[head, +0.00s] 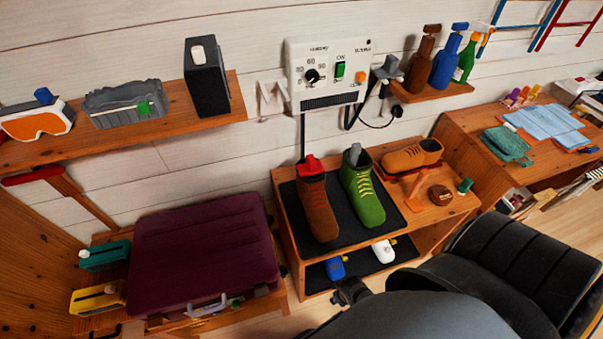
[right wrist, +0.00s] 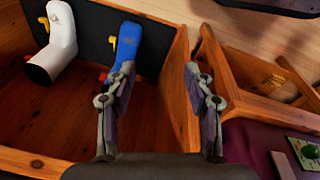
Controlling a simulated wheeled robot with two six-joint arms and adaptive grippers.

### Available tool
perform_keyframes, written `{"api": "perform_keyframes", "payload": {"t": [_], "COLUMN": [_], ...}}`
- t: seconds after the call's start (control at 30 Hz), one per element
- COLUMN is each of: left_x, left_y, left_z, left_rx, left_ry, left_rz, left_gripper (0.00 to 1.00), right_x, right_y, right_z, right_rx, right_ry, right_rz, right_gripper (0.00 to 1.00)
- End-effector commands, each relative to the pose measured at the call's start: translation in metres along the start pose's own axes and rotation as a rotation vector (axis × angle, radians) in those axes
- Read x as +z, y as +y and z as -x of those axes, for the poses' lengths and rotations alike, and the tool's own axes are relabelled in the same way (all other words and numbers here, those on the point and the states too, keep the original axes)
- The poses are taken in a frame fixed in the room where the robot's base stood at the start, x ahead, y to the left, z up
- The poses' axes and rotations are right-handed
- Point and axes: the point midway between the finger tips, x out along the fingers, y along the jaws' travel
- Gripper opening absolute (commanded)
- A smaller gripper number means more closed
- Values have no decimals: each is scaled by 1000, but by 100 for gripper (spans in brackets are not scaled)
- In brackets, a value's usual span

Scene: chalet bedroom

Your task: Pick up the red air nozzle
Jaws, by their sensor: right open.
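The red air nozzle (head: 309,165) sticks up out of the brown boot (head: 318,207) on the dark mat of the bench top; its lower part is hidden inside the boot. A grey nozzle (head: 355,155) stands in the green boot (head: 364,192) to its right. My right gripper (head: 348,290) is low in front of the bench, below and apart from the red nozzle. In the right wrist view its two fingers (right wrist: 158,72) are spread with nothing gripped between them. The red nozzle cannot be made out in that view. My left gripper is not in view.
On the lower shelf lie a blue piece (head: 336,268) and a white piece (head: 383,250); the blue piece (right wrist: 127,48) is close to my right gripper's left finger in the wrist view. A purple suitcase (head: 203,250) stands left of the bench. A control box (head: 328,75) hangs above.

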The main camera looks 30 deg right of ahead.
Motion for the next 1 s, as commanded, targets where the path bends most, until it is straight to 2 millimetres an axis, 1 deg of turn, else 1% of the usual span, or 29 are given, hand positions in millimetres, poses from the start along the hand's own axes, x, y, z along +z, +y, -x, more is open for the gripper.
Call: {"api": "perform_keyframes", "payload": {"t": [0.03,0.1,0.17,0.2,0.27,0.3,0.37,0.4,0.43,0.5,0.67,0.77,0.87,0.97,1.0], "left_x": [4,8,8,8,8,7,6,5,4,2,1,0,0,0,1], "left_y": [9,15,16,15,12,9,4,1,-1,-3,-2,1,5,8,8], "left_z": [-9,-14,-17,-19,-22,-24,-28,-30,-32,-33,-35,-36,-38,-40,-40], "left_rx": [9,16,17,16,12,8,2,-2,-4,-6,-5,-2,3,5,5], "left_ry": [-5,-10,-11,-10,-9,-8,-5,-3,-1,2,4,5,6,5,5], "left_rz": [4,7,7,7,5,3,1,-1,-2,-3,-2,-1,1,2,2], "left_gripper": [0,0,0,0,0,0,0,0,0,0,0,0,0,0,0], "right_x": [-26,-54,-73,-84,-98,-107,-122,-134,-146,-164,-203,-230,-260,-297,-313], "right_y": [0,0,-1,-1,-1,-1,0,2,4,8,20,31,45,65,74], "right_z": [13,38,60,74,96,110,132,149,162,178,199,210,224,246,258], "right_rx": [1,2,3,3,4,4,6,9,14,22,48,72,104,150,173], "right_ry": [22,37,50,58,69,78,92,103,113,119,132,138,137,126,118], "right_rz": [3,7,9,11,18,28,64,116,182,339,701,955,1256,1629,1792], "right_gripper": [53,53,53,53,53,53,53,53,53,53,53,53,53,53,53]}}
